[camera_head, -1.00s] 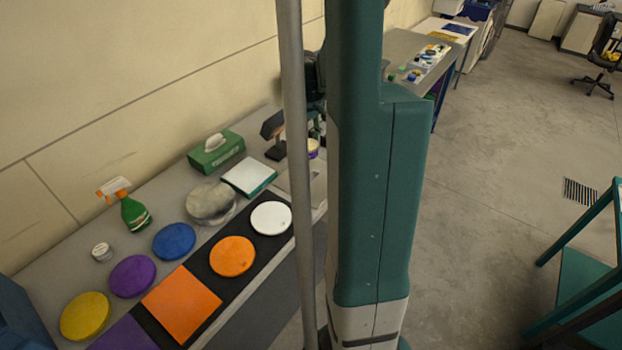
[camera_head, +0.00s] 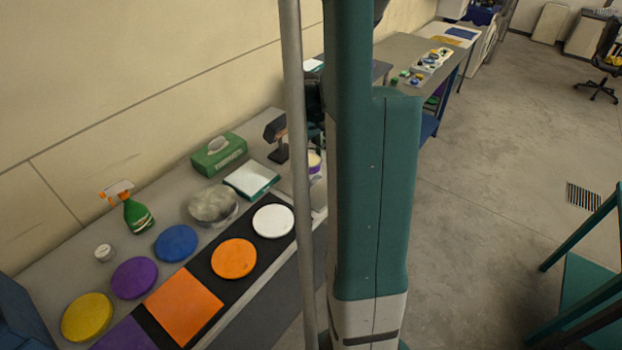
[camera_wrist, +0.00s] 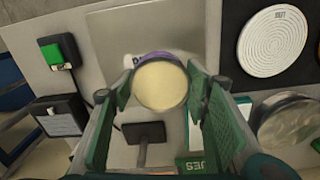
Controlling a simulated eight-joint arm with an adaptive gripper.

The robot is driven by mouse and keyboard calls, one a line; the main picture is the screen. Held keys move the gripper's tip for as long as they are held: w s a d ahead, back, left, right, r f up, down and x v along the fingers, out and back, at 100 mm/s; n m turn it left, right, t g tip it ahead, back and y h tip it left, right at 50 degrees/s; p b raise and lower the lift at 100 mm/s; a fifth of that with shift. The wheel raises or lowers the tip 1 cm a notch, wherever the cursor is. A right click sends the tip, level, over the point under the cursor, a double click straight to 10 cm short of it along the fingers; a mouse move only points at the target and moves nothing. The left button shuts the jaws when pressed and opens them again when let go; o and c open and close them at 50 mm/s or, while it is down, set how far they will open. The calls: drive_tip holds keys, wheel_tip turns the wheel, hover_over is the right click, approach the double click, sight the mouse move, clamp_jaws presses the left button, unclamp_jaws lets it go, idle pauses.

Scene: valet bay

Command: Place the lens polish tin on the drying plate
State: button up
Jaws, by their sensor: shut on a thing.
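The lens polish tin, with a cream lid (camera_wrist: 161,86) and a purple side, sits between the teal fingers of my gripper (camera_wrist: 160,92) in the wrist view. My gripper is shut on it. In the head view the tin (camera_head: 314,159) shows just right of a grey pole, partly hidden by my arm. A flat light-grey plate (camera_wrist: 120,35), which looks like the drying plate, lies beneath and beyond the tin in the wrist view. A sliver of this plate (camera_head: 318,192) shows in the head view. I cannot tell whether the tin touches it.
A dark stand (camera_head: 276,135), a green tissue box (camera_head: 219,154) and a white-topped box (camera_head: 251,179) stand close by. A white round pad (camera_head: 273,221) lies on a black strip. A black box with a green top (camera_wrist: 59,52) sits left of the plate in the wrist view.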

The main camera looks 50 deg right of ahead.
sight(310, 160)
drive_tip(key=shift+f, duration=2)
drive_tip(key=shift+f, duration=2.05)
drive_tip(key=shift+f+b, duration=0.15)
drive_tip(key=shift+b, duration=0.15)
drive_tip(key=o, duration=1)
drive_tip(key=shift+a+r+p, duration=0.1)
drive_tip(key=shift+r+p, duration=0.3)
drive_tip(key=shift+r, duration=5.75)
